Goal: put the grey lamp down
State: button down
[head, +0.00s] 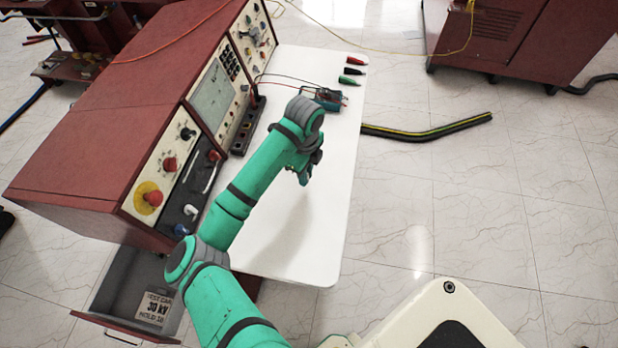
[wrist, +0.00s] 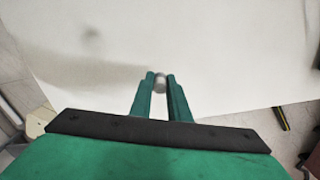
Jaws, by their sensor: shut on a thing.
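The grey lamp (wrist: 160,82) is a small rounded grey piece between the fingertips in the wrist view. My gripper (wrist: 160,78) is shut on it, with the white table top (wrist: 230,65) beyond. In the head view my gripper (head: 304,176) is over the white table (head: 325,225), right of the red test console (head: 120,120). My arm covers part of the gripper there, and I cannot make out the lamp in that view. The gap between lamp and table is hard to judge; a soft shadow lies on the table.
A meter with leads (head: 328,99) and red, black and green clips (head: 353,70) lie at the table's far end. A dark socket strip (head: 246,126) stands by the console. An open drawer (head: 125,285) is at lower left. The table's near right part is clear.

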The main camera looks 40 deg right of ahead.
jog(key=shift+w+d+f, duration=0.15)
jog(key=shift+w+f, duration=0.1)
jog(key=shift+f, duration=0.3)
jog(key=shift+d+f, duration=0.3)
jog(key=shift+f, duration=0.25)
jog(key=shift+d+f, duration=0.1)
jog(key=shift+f, duration=1.15)
jog(key=shift+w+f, duration=0.1)
jog(key=shift+f, duration=0.1)
jog(key=c, duration=1.7)
grip_release()
jog(key=shift+r, duration=0.15)
